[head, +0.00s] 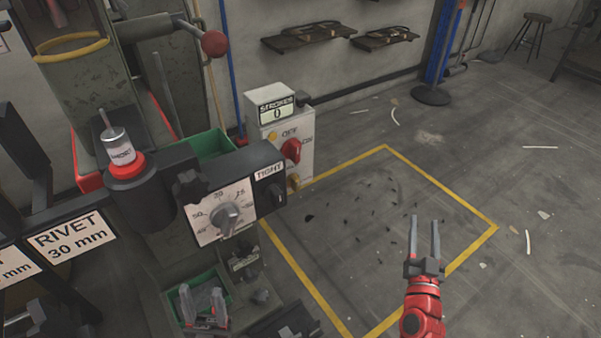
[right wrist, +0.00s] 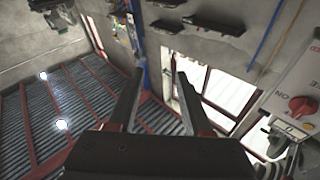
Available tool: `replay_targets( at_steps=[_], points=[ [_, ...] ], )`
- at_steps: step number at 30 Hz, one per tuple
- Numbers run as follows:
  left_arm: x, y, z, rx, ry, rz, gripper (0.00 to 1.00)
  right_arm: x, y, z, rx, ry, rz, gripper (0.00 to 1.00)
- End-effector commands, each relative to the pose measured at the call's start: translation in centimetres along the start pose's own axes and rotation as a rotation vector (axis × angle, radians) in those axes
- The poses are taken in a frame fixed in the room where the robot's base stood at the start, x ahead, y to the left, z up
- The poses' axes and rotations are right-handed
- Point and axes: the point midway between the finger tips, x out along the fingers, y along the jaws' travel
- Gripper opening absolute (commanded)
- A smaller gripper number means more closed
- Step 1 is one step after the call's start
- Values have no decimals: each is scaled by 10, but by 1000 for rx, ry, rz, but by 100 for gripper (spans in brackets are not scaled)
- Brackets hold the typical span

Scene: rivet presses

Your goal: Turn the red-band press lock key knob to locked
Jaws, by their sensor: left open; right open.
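The press at left carries a red ring (head: 127,168) under a silver cylinder; a yellow band (head: 70,47) circles its upper body. Its grey control box (head: 285,125) has a red OFF/ON knob (head: 291,150) and a small brass knob (head: 293,182) at the lower edge. I cannot tell which is the lock key knob or read its setting. The red knob also shows in the right wrist view (right wrist: 303,106). My right gripper (head: 425,222) is open and empty, right of the box and apart from it. My left gripper (head: 203,292) appears low, below the dial, open.
A numbered dial (head: 228,217) and a black switch under a TIGHT label (head: 270,171) sit on the press front. Green bins (head: 210,143) stand near it. A yellow-lined floor area (head: 345,230) is open, with small scattered debris. Wall shelves (head: 308,38) are behind.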

Motion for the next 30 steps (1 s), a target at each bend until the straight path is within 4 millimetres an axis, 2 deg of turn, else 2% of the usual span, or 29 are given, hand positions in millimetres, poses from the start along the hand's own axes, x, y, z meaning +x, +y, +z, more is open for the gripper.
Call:
replay_targets(
  at_steps=[1,5,6,9,12,16,20,25,30],
  points=[
    [10,-1,-1,-1,-4,-5,50,2,-16,-7,18,-58,-61,50],
    [20,-2,0,-6,-14,-18,50,-9,-77,-13,36,-196,-298,50],
    [23,-2,0,-7,-17,-22,50,-16,-96,-18,31,-223,-376,50],
    [28,-2,0,-9,-22,-31,50,-37,-137,-31,6,-263,-552,50],
    [31,-3,0,-10,-27,-37,50,-57,-165,-42,-24,-279,-684,50],
    [32,-3,1,-11,-29,-40,50,-72,-182,-48,-51,-285,-773,50],
    [25,-2,2,-11,-30,-41,50,-72,-191,-45,-59,-285,-798,50],
    [9,-1,4,-11,-30,-40,50,-58,-208,-37,-59,-282,-801,50],
    [10,-1,4,-11,-30,-40,50,-31,-235,-32,-57,-282,-798,50]
  ],
)
